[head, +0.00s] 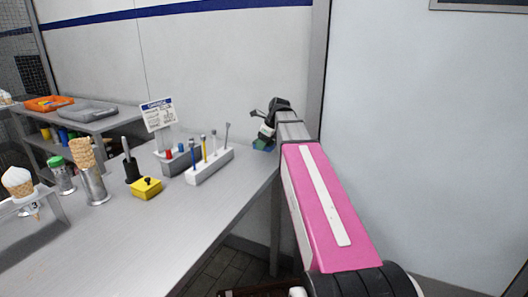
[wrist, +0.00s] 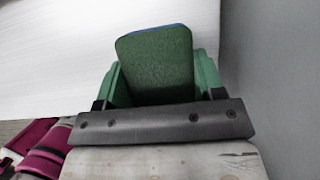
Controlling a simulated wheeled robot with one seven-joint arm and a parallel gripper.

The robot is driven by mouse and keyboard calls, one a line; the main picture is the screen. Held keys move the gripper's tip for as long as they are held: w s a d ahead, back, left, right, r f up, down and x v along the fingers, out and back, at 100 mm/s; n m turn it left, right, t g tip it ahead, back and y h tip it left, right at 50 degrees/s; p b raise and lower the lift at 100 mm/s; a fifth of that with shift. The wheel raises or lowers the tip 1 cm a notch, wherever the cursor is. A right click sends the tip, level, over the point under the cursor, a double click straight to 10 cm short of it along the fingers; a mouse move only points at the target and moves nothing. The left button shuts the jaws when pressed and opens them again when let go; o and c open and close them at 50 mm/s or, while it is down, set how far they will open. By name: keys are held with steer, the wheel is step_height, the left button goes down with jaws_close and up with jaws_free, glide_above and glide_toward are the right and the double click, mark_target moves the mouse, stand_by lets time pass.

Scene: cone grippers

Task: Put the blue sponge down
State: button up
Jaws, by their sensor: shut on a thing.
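My gripper (wrist: 159,78) is shut on the blue sponge (wrist: 155,55), whose green face and thin blue far edge show in the wrist view. A green finger stands on each side of it. In the head view my gripper (head: 264,138) is at the far end of my outstretched arm. I cannot tell whether the sponge touches the table.
On the table, left of my gripper, stand a white rack of tools (head: 210,167), a yellow box (head: 146,189), a cone holder (head: 95,187) and a green-lidded shaker (head: 61,177). A wall (head: 420,130) lies close on the right. The front tabletop is bare.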

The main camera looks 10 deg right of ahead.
mark_target(264, 157)
steer(key=shift+f, duration=1.95)
steer(key=o, duration=0.9)
steer(key=shift+f, duration=0.1)
steer(key=v, duration=1.2)
steer(key=shift+r, duration=0.2)
steer(key=shift+a, duration=0.1)
